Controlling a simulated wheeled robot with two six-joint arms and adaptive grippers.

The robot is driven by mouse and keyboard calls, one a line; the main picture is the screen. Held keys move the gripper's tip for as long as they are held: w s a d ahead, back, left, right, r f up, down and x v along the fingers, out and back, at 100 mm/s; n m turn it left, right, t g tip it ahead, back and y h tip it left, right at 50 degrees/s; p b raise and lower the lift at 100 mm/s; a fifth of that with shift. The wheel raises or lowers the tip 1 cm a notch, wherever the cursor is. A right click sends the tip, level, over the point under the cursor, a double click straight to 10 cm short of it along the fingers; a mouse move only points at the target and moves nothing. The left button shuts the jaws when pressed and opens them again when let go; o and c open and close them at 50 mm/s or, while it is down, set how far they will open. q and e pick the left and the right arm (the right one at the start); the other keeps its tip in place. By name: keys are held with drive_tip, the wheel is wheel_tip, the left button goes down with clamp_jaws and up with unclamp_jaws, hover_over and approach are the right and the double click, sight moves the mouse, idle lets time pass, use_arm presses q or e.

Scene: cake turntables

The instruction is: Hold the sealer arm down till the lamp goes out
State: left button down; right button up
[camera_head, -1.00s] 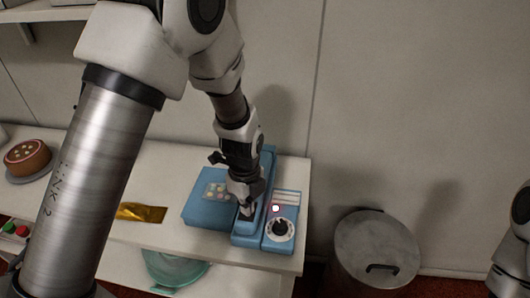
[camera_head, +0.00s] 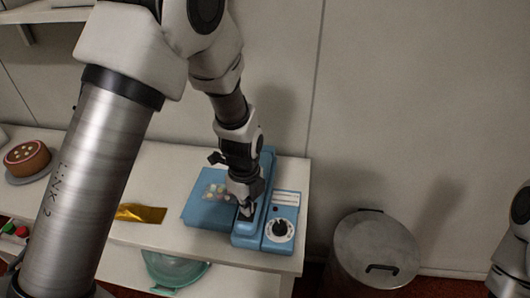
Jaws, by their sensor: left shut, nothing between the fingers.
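The blue sealer (camera_head: 205,212) stands at the right end of the white counter. Its long blue sealer arm (camera_head: 264,185) lies low along the base, looking down. My left gripper (camera_head: 246,212) is shut and empty, its fingertips down on the front part of the sealer arm and seeming to touch it. A clear bag with pale pieces (camera_head: 215,192) lies on the sealer's left platform, partly hidden by the gripper. The panel right of the arm has a dial (camera_head: 279,229); no lamp glow shows above it. My right gripper is out of view; only part of that arm shows.
A gold wrapper (camera_head: 141,213) lies on the counter (camera_head: 165,178) left of the sealer. A cake (camera_head: 27,158) stands at far left, near red and green buttons (camera_head: 15,231). A lidded metal bin (camera_head: 375,250) stands right.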

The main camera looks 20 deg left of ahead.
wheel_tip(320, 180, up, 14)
drive_tip(key=p, duration=1.3)
drive_tip(key=shift+p, duration=0.3)
